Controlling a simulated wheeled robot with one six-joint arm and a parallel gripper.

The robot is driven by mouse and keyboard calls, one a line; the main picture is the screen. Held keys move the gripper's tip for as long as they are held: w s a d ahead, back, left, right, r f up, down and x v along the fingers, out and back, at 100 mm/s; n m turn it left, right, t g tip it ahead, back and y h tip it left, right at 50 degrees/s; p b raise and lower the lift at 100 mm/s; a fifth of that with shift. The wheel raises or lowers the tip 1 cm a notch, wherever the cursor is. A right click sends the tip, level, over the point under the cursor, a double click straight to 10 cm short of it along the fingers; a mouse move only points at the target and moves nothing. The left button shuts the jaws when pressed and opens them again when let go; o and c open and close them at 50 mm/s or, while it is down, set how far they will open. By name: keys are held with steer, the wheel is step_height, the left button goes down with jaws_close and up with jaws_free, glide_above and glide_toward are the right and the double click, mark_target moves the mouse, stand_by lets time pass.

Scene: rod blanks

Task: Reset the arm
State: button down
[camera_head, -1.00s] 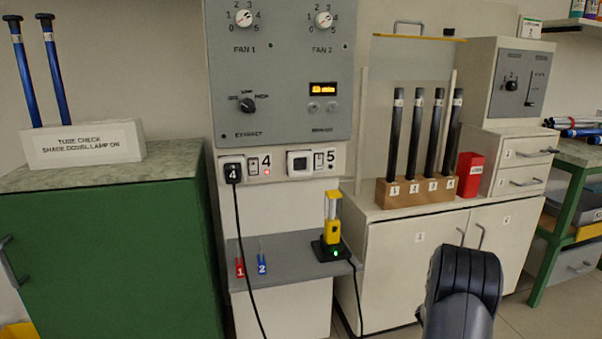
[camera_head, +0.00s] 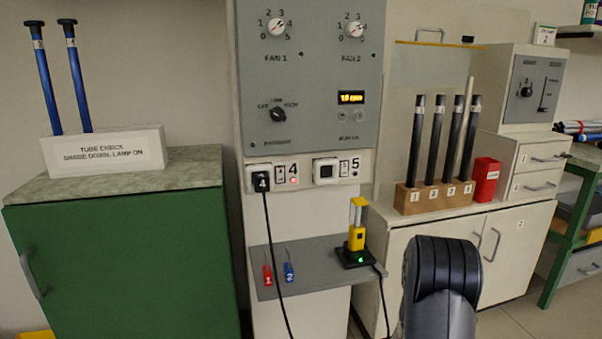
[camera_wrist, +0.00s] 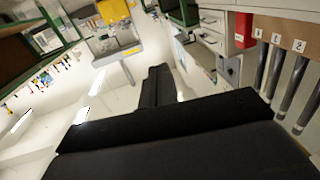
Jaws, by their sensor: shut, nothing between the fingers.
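My gripper (camera_wrist: 158,88) shows in the wrist view as dark fingers closed together, with nothing held between them. The dark rounded part of my arm (camera_head: 441,275) stands at the lower right in the head view, in front of the white cabinet. My gripper itself does not show in the head view. The wrist view looks out sideways over the room, with the dark rods (camera_wrist: 283,80) at its right edge, apart from the fingers.
A wooden block (camera_head: 408,200) holds several dark rods beside a red box (camera_head: 485,178). A grey shelf (camera_head: 310,282) carries a yellow lamp (camera_head: 357,228) and two small tools. The green cabinet (camera_head: 120,260) stands left. Cables hang near the shelf.

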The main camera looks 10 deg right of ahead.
steer(key=shift+s+a+m+g, duration=0.1)
steer(key=shift+a+m+g, duration=0.3)
steer(key=shift+a, duration=0.6)
steer(key=shift+a+m+g, duration=0.2)
steer(key=shift+a+g, duration=0.3)
steer(key=shift+a, duration=0.45)
